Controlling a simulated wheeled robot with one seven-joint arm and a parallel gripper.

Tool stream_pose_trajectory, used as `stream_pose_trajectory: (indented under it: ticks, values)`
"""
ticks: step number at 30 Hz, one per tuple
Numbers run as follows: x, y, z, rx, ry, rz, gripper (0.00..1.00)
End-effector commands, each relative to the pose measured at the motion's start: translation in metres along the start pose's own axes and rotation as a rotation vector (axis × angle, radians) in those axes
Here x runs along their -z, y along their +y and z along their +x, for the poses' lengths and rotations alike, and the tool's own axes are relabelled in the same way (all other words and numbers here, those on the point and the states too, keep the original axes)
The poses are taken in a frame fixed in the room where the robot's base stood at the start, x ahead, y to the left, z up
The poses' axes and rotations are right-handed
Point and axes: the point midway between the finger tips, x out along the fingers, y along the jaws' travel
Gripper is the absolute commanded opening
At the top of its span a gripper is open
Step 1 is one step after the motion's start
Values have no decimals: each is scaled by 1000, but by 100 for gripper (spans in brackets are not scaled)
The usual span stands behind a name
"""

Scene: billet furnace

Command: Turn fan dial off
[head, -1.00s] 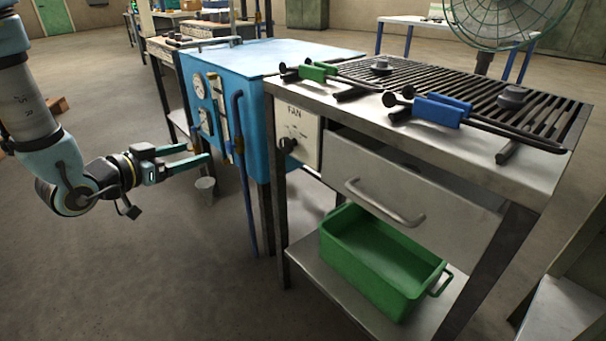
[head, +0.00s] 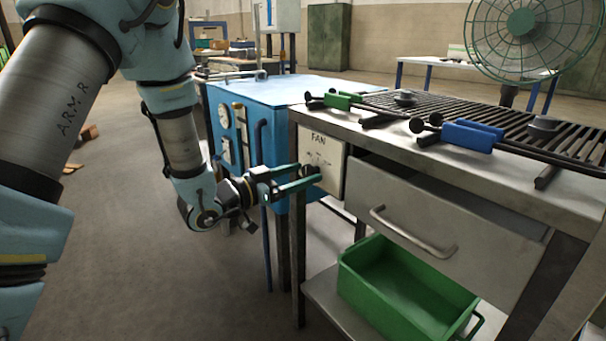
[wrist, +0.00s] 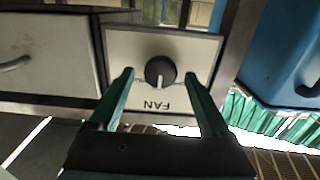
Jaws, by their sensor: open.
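The fan dial (wrist: 160,72) is a round black knob with a pale pointer mark, on a cream panel (wrist: 206,50) marked FAN. In the wrist view the panel appears upside down, and the pointer mark runs toward the FAN lettering. In the head view the panel (head: 326,150) is on the bench's left end, and the dial (head: 308,170) is partly hidden by my fingers. My gripper (head: 308,178) is open in front of the panel. In the wrist view its two green fingers (wrist: 163,82) stand one on each side of the dial, with gaps visible; contact cannot be told.
A blue furnace box (head: 280,90) with gauges stands left of the bench. The bench holds a drawer (head: 440,205), a green bin (head: 400,290) below, and green-handled (head: 338,101) and blue-handled (head: 472,136) tongs on top. A large fan (head: 525,35) stands behind. Floor at left is open.

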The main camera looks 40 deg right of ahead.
Motion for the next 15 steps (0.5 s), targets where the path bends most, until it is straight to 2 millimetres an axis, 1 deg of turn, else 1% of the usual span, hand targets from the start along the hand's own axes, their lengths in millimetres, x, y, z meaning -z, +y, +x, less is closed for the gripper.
stream_pose_trajectory:
  ticks: [4, 12, 15]
  values:
    - [0, 0, 8, 1, 0, 1, 81]
    - [0, 0, 9, 2, 0, 0, 81]
    - [0, 0, 9, 1, 0, 0, 70]
